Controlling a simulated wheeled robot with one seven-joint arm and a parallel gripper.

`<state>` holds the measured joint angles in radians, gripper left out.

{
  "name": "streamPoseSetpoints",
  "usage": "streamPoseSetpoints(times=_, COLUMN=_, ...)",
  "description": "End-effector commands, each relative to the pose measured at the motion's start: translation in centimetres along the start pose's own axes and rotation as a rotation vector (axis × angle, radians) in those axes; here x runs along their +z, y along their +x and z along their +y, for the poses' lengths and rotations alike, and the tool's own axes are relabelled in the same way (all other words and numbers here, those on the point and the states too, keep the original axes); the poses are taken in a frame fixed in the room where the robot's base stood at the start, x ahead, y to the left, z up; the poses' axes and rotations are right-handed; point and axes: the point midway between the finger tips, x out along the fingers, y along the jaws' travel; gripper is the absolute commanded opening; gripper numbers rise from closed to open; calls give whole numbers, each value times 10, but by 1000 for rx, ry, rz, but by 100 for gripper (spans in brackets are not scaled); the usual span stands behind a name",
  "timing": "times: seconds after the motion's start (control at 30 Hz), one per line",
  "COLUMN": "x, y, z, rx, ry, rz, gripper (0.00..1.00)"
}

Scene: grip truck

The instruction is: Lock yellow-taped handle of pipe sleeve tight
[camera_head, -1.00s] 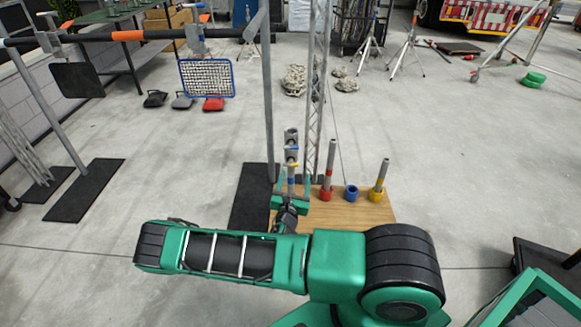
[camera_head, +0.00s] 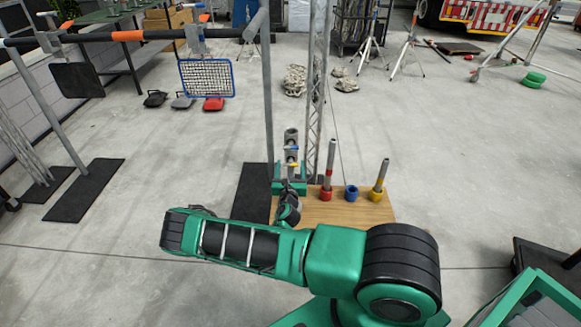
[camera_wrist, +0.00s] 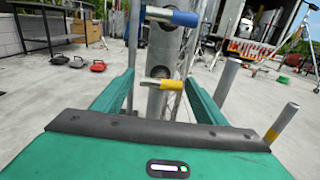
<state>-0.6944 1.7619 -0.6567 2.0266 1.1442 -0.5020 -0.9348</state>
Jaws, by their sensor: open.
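The grey pipe sleeve (camera_head: 291,138) stands upright at the back left of a wooden board. Its yellow-taped handle (camera_wrist: 168,84) sticks out sideways low on the sleeve in the wrist view. A blue-taped handle (camera_wrist: 178,17) sits higher on the same sleeve. My gripper (camera_wrist: 160,79) is open, with one green finger on each side of the sleeve at about the yellow handle's height. The handle lies between the fingers, and no contact shows. In the head view my gripper (camera_head: 288,187) is at the lower part of the sleeve, which it partly hides.
The wooden board (camera_head: 322,213) also holds a red-collared pipe (camera_head: 327,172), a blue collar (camera_head: 351,193) and a yellow-collared pipe (camera_head: 379,181) to the right. A lattice truss (camera_head: 314,110) and a grey post (camera_head: 267,110) rise close behind. Open concrete floor lies left and right.

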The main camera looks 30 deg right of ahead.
Motion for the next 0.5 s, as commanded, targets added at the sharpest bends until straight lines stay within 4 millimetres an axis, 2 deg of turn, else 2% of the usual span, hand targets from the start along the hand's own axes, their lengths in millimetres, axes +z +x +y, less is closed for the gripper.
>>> streamPoseSetpoints(times=0.1, x=0, y=6, z=0, rx=0, ry=1, rz=1, gripper=66)
streamPoseSetpoints(times=0.4, x=0, y=8, z=0, rx=0, ry=0, rz=1, gripper=66)
streamPoseSetpoints(times=0.5, x=0, y=8, z=0, rx=0, ry=0, rz=1, gripper=42)
